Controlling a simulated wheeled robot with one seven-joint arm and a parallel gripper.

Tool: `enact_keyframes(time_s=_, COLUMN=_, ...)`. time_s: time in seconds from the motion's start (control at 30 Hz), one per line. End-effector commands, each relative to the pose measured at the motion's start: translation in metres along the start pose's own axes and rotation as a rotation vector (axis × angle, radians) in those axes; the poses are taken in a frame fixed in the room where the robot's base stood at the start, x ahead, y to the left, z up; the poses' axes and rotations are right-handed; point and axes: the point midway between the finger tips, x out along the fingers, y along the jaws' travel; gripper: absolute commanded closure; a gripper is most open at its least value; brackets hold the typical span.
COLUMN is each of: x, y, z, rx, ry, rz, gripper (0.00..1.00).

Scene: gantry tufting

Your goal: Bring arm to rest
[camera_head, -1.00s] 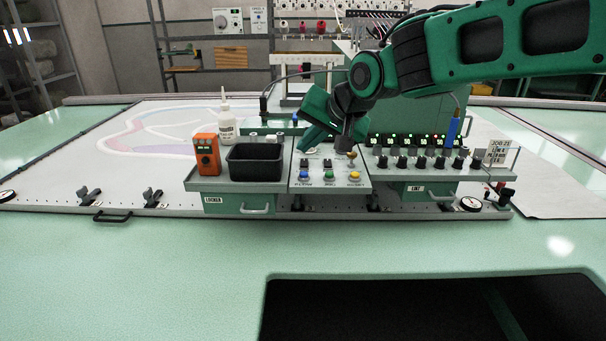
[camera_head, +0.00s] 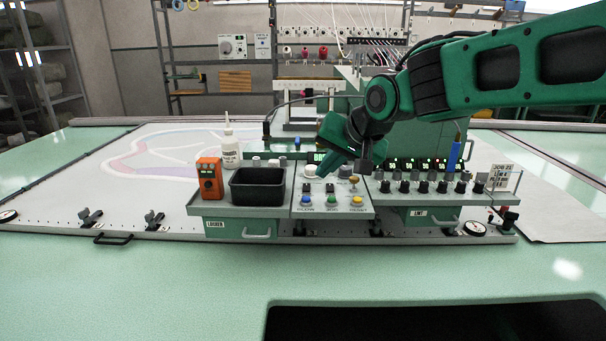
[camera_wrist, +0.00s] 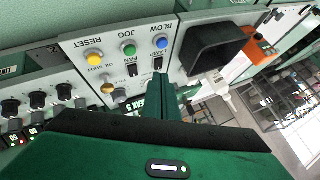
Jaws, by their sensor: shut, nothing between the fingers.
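My gripper (camera_head: 362,166) is above the back of the middle control panel (camera_head: 334,206), pointing down, with its fingers together and empty. In the wrist view my gripper (camera_wrist: 166,92) covers the lower middle, and its fingers point toward the panel's switches. The panel has a blue button (camera_wrist: 162,43), a green button (camera_wrist: 130,50) and a yellow button (camera_wrist: 95,61). A brass knob (camera_wrist: 107,88) is beside my fingers. Whether the fingers touch anything is not clear. My arm reaches in from the upper right.
Left of the panel are a black bin (camera_head: 257,187), an orange handheld device (camera_head: 209,178) and a white bottle (camera_head: 229,146). A row of black knobs (camera_head: 423,186) and a small sign (camera_head: 501,176) are to the right. The front table (camera_head: 150,285) is clear, with a dark cutout.

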Motion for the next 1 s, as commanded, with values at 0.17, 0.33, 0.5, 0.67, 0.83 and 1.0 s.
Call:
enact_keyframes(time_s=0.17, x=-0.028, y=0.103, z=0.002, rx=0.016, ry=-0.017, rz=0.180, gripper=1.00)
enact_keyframes(time_s=0.33, x=-0.069, y=0.205, z=0.026, rx=0.053, ry=-0.074, rz=0.350, gripper=1.00)
enact_keyframes(time_s=0.5, x=-0.117, y=0.294, z=0.073, rx=0.118, ry=-0.170, rz=0.487, gripper=1.00)
enact_keyframes(time_s=0.67, x=-0.164, y=0.357, z=0.138, rx=0.202, ry=-0.289, rz=0.568, gripper=1.00)
enact_keyframes(time_s=0.83, x=-0.200, y=0.391, z=0.204, rx=0.283, ry=-0.407, rz=0.593, gripper=1.00)
enact_keyframes(time_s=1.0, x=-0.215, y=0.400, z=0.240, rx=0.325, ry=-0.469, rz=0.588, gripper=1.00)
